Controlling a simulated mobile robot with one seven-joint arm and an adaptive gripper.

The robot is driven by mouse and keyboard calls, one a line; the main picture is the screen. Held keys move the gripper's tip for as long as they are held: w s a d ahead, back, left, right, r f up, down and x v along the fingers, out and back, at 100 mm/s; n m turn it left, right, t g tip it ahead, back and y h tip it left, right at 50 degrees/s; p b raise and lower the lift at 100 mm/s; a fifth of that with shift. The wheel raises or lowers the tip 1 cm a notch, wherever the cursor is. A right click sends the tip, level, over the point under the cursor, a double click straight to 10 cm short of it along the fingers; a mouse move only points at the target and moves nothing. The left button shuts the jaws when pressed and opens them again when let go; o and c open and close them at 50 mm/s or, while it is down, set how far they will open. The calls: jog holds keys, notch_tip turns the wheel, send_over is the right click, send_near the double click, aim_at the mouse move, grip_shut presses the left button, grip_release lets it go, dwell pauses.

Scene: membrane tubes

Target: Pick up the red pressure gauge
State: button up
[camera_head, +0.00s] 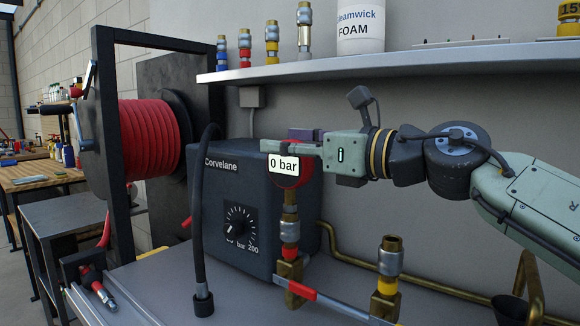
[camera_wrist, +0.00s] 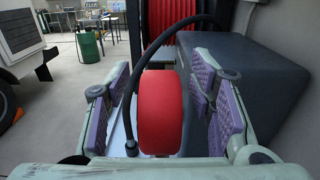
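The red pressure gauge (camera_head: 282,178), with a "0 bar" label, stands upright on a steel and brass fitting (camera_head: 290,228) in the head view. In the wrist view, the gauge (camera_wrist: 160,112) is a red disc seen edge-on between my fingers. My gripper (camera_head: 285,141) is open, and its fingers reach over the upper part of the gauge. In the wrist view, my gripper (camera_wrist: 159,105) shows purple pads on either side of the gauge. There is a visible gap on the left and a narrower one on the right.
A dark Corvelane box (camera_head: 230,205) with a dial stands close behind the gauge. A black hose (camera_head: 198,210) arches at its left, beside a red hose reel (camera_head: 150,135). A second brass fitting (camera_head: 389,265) and a red-handled valve (camera_head: 302,290) stand in front. A shelf (camera_head: 400,62) runs above.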

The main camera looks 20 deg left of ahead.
grip_shut()
dwell(0.4)
